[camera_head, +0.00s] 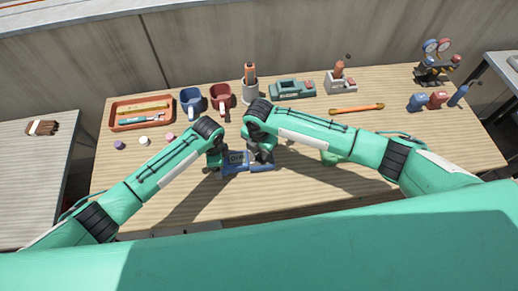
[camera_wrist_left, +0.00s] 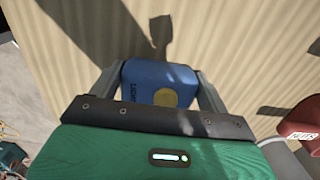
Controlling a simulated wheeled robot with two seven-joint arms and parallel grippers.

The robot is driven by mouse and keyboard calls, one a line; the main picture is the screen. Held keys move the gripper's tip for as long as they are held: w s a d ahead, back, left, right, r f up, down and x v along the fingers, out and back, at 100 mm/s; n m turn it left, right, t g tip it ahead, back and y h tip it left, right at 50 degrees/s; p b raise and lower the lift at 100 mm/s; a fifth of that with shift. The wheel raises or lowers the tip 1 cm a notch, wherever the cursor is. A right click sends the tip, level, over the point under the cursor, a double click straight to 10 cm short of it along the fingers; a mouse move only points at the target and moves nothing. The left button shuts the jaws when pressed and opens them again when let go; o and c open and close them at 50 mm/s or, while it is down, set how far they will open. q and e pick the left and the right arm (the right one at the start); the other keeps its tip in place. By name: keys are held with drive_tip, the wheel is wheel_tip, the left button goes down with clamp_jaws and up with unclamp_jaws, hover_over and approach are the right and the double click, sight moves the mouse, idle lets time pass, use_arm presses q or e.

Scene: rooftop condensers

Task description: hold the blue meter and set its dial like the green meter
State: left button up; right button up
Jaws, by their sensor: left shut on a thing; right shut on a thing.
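The blue meter (camera_head: 262,167) lies on the wooden table in front of me, its small display facing up. My left gripper (camera_head: 219,160) is shut on its left end; the left wrist view shows the two fingers on either side of the blue body (camera_wrist_left: 150,74). My right gripper (camera_head: 262,157) points down onto the meter's face, right of the display, shut on what appears to be its dial. The dial is hidden by the gripper.
An orange tool (camera_head: 357,109) lies right of centre.

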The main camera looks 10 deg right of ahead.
sight(259, 152)
drive_tip(key=shift+m, duration=0.3)
drive_tip(key=m, duration=1.1)
idle(0.4)
drive_tip(key=o, duration=1)
wheel_tip(259, 152, up, 12)
